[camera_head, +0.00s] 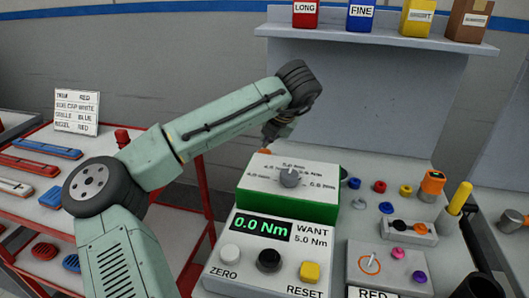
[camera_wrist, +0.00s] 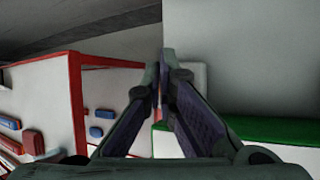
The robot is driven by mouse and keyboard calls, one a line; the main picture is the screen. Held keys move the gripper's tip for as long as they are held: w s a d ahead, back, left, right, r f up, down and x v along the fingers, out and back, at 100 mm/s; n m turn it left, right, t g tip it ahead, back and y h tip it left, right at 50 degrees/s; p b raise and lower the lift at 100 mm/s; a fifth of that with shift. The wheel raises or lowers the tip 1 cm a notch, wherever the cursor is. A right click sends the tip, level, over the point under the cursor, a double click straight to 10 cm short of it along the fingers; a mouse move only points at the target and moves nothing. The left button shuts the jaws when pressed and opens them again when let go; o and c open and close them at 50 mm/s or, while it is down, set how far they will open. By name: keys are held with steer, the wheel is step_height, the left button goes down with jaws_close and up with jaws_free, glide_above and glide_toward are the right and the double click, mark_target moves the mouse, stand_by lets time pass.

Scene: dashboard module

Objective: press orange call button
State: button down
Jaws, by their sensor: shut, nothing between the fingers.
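My gripper (camera_head: 267,146) is shut and empty, pointing down behind the left part of the green-framed dial box (camera_head: 285,205). A small orange patch (camera_head: 266,152) shows right at its fingertips; it may be the orange call button, but it is mostly hidden. I cannot tell whether the fingertips touch it. In the wrist view the two fingers of my gripper (camera_wrist: 163,75) meet near the middle of the picture, in front of a grey-white panel edge. No orange button shows clearly there.
The grey bench panel holds a 0.0 Nm display (camera_head: 261,226), a yellow RESET button (camera_head: 310,271), a black knob (camera_head: 269,260) and a white ZERO button (camera_head: 230,253). An orange-topped tool (camera_head: 432,183) stands at right. A red-framed rack (camera_head: 200,216) is left.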

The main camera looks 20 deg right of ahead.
mark_target(267, 151)
steer(key=shift+f, duration=0.15)
stand_by(0.4)
steer(key=shift+f, duration=0.3)
steer(key=shift+f, duration=0.5)
stand_by(0.6)
steer(key=shift+r+p, duration=0.1)
steer(key=shift+p, duration=0.25)
steer(key=shift+r+p, duration=0.85)
steer(key=shift+p, duration=0.25)
step_height(267, 151, up, 3)
steer(key=p, duration=0.2)
steer(key=shift+f+p, duration=0.15)
steer(key=shift+p, duration=0.25)
steer(key=shift+r, duration=1.15)
